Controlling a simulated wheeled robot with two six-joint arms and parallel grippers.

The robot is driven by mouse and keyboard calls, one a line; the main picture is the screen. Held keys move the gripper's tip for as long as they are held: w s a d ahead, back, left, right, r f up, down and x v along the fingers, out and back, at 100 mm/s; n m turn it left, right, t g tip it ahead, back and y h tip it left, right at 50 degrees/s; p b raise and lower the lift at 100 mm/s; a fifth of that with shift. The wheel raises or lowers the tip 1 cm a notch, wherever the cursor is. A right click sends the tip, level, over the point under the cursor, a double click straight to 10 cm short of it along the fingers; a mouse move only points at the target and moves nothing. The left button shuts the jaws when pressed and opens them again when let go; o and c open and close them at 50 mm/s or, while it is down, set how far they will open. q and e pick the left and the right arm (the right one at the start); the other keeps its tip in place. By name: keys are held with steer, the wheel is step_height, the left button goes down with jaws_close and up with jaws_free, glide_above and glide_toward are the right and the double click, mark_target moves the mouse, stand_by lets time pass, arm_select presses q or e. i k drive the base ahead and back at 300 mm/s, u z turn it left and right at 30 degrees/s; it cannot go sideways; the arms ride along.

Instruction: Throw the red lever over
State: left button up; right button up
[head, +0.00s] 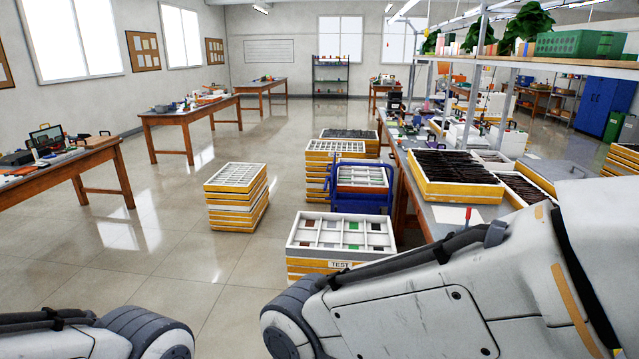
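My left arm shows only at the lower left corner. Neither gripper is in view.
A white tray labelled TEST (340,236) tops a yellow and white stack left of the bench. A blue cart (357,200) and another tray stack (237,190) stand beyond. A yellow crate (455,195) of dark frames sits on the bench.

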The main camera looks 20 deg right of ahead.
mark_target(469, 210)
steer(key=i, duration=3.15)
steer(key=z, duration=3.6)
steer(key=i, duration=0.5)
